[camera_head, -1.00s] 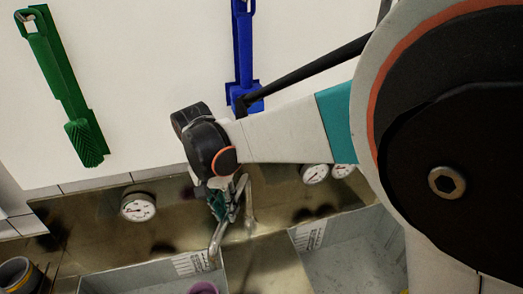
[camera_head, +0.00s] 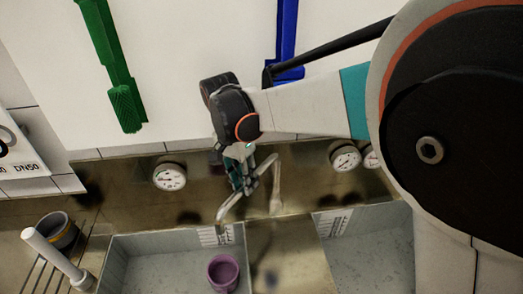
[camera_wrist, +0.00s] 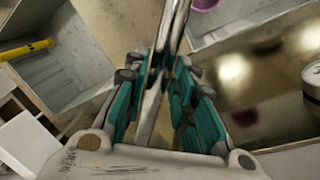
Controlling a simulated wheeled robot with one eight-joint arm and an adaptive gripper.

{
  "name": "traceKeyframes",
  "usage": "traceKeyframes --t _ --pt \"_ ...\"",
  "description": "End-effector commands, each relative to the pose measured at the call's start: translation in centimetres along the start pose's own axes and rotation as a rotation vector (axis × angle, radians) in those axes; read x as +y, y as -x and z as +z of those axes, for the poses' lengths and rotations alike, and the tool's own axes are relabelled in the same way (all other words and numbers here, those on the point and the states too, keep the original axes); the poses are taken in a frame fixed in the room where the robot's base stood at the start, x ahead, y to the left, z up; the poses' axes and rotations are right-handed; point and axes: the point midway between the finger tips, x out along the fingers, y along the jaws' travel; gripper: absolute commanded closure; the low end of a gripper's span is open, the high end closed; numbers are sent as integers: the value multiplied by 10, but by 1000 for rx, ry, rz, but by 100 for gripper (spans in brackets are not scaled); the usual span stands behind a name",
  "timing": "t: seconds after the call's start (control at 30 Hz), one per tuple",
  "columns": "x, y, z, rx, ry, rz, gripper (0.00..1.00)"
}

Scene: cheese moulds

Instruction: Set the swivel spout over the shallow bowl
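The swivel spout is a thin bent metal tube (camera_head: 228,207) at the back of the sinks; its free end hangs over the back right corner of the left basin. My gripper (camera_head: 240,178), with teal fingers, is at the spout. In the wrist view the spout (camera_wrist: 174,30) runs between the fingers of my gripper (camera_wrist: 164,66), which look closed against its sides. A purple round vessel (camera_head: 223,272) stands in the left basin, in front of the spout's end; its edge also shows in the wrist view (camera_wrist: 204,5). I cannot tell its depth.
A metal divider (camera_head: 285,260) separates the left basin (camera_head: 150,262) from the right basin (camera_head: 365,250). Dial gauges (camera_head: 170,177) sit on the back panel. A grey pot (camera_head: 60,232) and a white cylinder (camera_head: 55,257) are at left. Green (camera_head: 110,65) and blue (camera_head: 287,30) brushes hang above.

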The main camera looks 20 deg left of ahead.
Motion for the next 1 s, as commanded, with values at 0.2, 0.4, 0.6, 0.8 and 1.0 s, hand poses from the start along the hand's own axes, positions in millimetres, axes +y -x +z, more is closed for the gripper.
traceKeyframes --t 0.2,0.4,0.6,0.8,1.0 --pt "0 0 0 -1 0 0 60" --pt "0 2 0 -1 0 0 60" --pt "0 28 0 -1 1 0 60" --pt "0 69 0 -1 1 1 60" --pt "0 103 0 -1 1 0 60"
